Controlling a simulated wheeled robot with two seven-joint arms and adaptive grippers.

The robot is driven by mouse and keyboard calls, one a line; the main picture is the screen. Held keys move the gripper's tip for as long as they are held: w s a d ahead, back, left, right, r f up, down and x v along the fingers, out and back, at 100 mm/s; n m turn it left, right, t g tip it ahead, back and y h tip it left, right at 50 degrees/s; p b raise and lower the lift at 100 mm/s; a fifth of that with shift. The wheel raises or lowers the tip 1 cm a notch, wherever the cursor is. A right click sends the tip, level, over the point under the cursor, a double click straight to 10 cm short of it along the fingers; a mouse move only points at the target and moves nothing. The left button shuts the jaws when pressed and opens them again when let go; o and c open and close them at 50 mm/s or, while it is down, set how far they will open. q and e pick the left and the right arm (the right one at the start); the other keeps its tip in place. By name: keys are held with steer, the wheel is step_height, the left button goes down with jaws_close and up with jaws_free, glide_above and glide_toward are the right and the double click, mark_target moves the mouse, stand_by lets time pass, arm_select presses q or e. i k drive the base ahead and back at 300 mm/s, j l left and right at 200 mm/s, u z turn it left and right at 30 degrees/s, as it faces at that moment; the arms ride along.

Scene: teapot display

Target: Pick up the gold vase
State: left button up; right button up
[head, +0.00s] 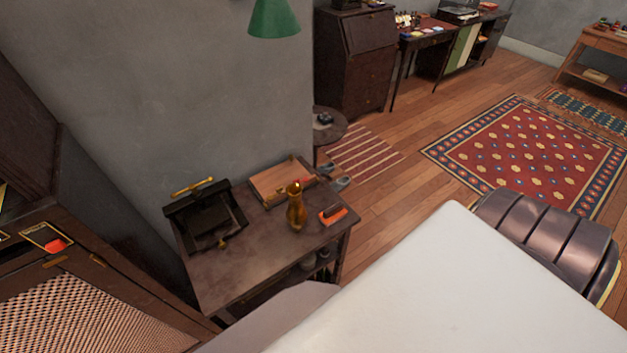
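The gold vase (296,212) stands upright on a small dark wooden table (245,268) left of the middle of the head view. It has a rounded body and a narrow neck with a reddish-gold top. A flat wooden box or book (277,183) lies just behind it, and a small orange and dark item (333,215) lies to its right. Neither of my grippers is in view.
A dark stand-like object (208,217) occupies the table's left side; the table's front is bare. A woven-front cabinet (85,305) stands left. A large white surface fills the lower right beside a dark ribbed object (552,240). Open floor with rugs lies beyond.

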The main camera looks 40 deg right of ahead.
mark_target(296, 213)
steer(key=z, duration=0.35)
steer(key=i+z, duration=0.15)
steer(key=z, duration=0.55)
steer(key=i+j, duration=0.05)
